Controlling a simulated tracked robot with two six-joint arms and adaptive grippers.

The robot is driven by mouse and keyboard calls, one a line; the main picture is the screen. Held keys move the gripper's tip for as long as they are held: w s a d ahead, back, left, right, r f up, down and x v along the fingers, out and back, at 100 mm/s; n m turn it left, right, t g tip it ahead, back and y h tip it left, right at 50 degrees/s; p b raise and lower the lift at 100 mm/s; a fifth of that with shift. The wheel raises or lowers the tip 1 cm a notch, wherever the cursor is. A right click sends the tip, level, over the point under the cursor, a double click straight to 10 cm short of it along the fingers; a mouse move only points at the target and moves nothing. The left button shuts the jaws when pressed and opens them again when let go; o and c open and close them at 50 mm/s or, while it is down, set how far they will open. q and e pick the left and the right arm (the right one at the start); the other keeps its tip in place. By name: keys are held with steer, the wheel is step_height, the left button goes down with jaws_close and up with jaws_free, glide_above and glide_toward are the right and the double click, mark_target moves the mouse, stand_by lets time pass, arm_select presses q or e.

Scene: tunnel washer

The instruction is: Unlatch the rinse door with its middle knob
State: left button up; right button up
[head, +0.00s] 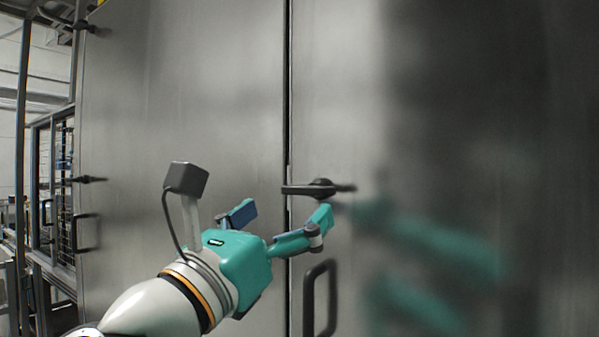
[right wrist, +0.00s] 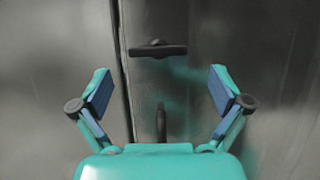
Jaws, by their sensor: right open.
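The rinse door (head: 340,110) is a tall brushed-metal panel to the right of a dark vertical seam. Its black middle knob (head: 318,188) is a bar-shaped handle lying level across the seam; it also shows in the right wrist view (right wrist: 157,49). My right gripper (head: 281,213) is open and empty, with its teal and blue fingers just below and in front of the knob. In the right wrist view the knob lies beyond the fingertips (right wrist: 160,84), between them from side to side. The gripper appears apart from the knob. My left gripper is not in view.
A black pull handle (head: 320,298) stands upright on the door below the knob. Another metal panel (head: 190,90) lies left of the seam, with a small latch (head: 90,179) and a handle (head: 85,233) near its left edge. Racks and framework stand at far left.

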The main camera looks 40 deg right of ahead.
mark_target(309, 191)
steer(key=p+x, duration=0.2)
steer(key=x, duration=0.4)
steer(key=shift+d+r, duration=0.1)
steer(key=shift+d, duration=0.05)
